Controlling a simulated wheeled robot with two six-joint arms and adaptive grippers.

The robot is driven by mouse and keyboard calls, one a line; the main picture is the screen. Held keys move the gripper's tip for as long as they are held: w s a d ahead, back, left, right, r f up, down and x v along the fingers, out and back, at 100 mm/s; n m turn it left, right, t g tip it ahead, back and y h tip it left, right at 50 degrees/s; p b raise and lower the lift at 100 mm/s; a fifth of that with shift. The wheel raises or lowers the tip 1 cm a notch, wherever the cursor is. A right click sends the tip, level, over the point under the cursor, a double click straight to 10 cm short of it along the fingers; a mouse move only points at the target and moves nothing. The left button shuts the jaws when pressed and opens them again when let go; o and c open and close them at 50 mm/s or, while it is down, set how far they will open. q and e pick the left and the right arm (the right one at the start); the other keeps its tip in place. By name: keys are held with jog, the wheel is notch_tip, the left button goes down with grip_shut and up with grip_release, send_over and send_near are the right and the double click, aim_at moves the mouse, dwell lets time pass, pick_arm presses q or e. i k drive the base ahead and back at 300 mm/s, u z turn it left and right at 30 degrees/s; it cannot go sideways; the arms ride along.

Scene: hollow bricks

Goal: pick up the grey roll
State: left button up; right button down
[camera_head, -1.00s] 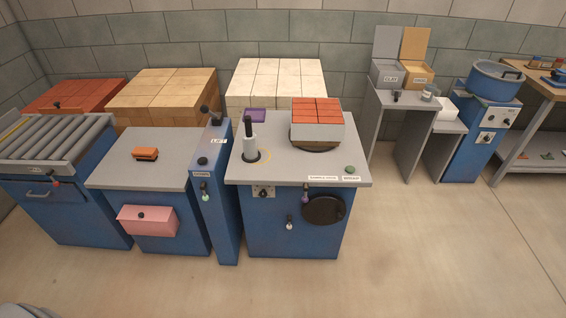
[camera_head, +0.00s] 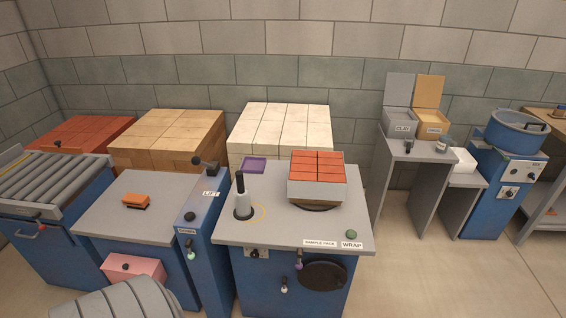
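The grey roll (camera_head: 243,206) stands upright on the left part of the grey top of the blue wrapping bench (camera_head: 290,228). A black post or handle sticks up from its top, and a dark ring shows at its foot. A thin yellow curved mark lies on the bench top beside it. Nothing covers the roll in this view. Neither my left nor my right gripper is in view.
A block of red bricks (camera_head: 317,176) sits on a round plate right of the roll. A purple tray (camera_head: 253,165) lies behind the roll. A lift column (camera_head: 203,205) with a dark lever stands left of the bench. A green button (camera_head: 351,234) is at front right.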

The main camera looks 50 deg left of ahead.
aim_at(243, 211)
jog(key=z, duration=0.05)
jog(key=i, duration=0.65)
jog(key=u, duration=0.8)
jog(key=i, duration=0.55)
jog(key=u, duration=0.55)
